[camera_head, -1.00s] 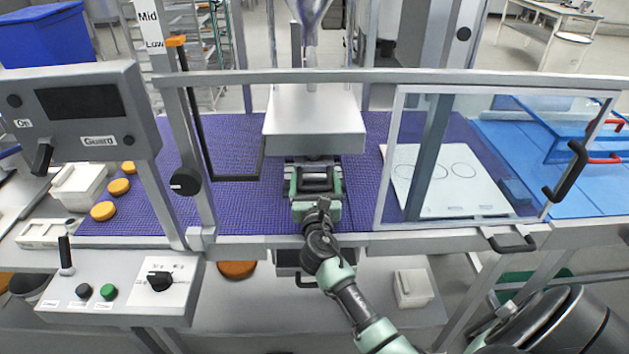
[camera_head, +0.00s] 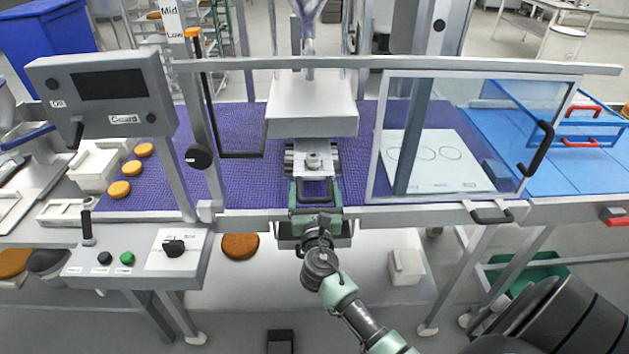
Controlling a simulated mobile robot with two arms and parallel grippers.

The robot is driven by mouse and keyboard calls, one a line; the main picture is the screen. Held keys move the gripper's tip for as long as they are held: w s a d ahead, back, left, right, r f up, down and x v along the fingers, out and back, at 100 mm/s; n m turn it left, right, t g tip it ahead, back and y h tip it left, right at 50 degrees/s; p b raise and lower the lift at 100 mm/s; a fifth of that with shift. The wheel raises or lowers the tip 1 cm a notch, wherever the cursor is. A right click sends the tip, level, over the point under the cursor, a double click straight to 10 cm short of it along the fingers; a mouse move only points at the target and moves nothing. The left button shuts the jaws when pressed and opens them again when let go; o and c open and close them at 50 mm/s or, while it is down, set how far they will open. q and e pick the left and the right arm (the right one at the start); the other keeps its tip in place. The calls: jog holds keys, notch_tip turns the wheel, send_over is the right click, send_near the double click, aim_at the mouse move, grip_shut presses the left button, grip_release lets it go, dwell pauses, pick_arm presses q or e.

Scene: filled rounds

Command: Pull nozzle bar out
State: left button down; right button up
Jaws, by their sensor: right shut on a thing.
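The nozzle bar (camera_head: 312,160) is a pale metal plate with a round fitting on top. It sits below the front of the grey depositor head (camera_head: 312,105), over the purple belt, with a dark handle at its near end. My right gripper (camera_head: 314,196) is at that handle, at the front edge of the conveyor, and is shut on it. The gripper body hides part of the handle. My left gripper is not in view.
The clear guard panel (camera_head: 470,140) stands right of the nozzle bar, and a horizontal rail (camera_head: 400,65) crosses above. The control box (camera_head: 100,95) is at left. Orange-brown rounds (camera_head: 132,168) lie on the belt's left. A drawer-like tray (camera_head: 315,232) is under the front edge.

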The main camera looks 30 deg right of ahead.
jog(key=v, duration=0.2)
jog(key=shift+s+a, duration=0.25)
jog(key=shift+s+a+p, duration=0.15)
jog(key=shift+s+p, duration=0.1)
jog(key=shift+p, duration=0.05)
jog(key=shift+s+a+f, duration=0.25)
jog(key=shift+s+a, duration=0.05)
jog(key=shift+s, duration=0.1)
jog(key=o, duration=1.7)
jog(key=shift+c, duration=0.2)
jog(key=shift+o, duration=0.6)
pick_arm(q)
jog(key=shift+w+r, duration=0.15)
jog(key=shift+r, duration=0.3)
pick_arm(e)
jog(key=shift+s+a+r, duration=0.1)
jog(key=shift+s+r, duration=0.05)
jog(key=shift+r, duration=0.05)
pick_arm(q)
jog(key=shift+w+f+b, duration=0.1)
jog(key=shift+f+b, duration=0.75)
jog(key=shift+b, duration=0.05)
pick_arm(e)
send_near(314, 202)
jog(key=shift+w+d+f, duration=0.1)
jog(key=shift+w+d, duration=0.25)
jog(key=shift+w, duration=0.15)
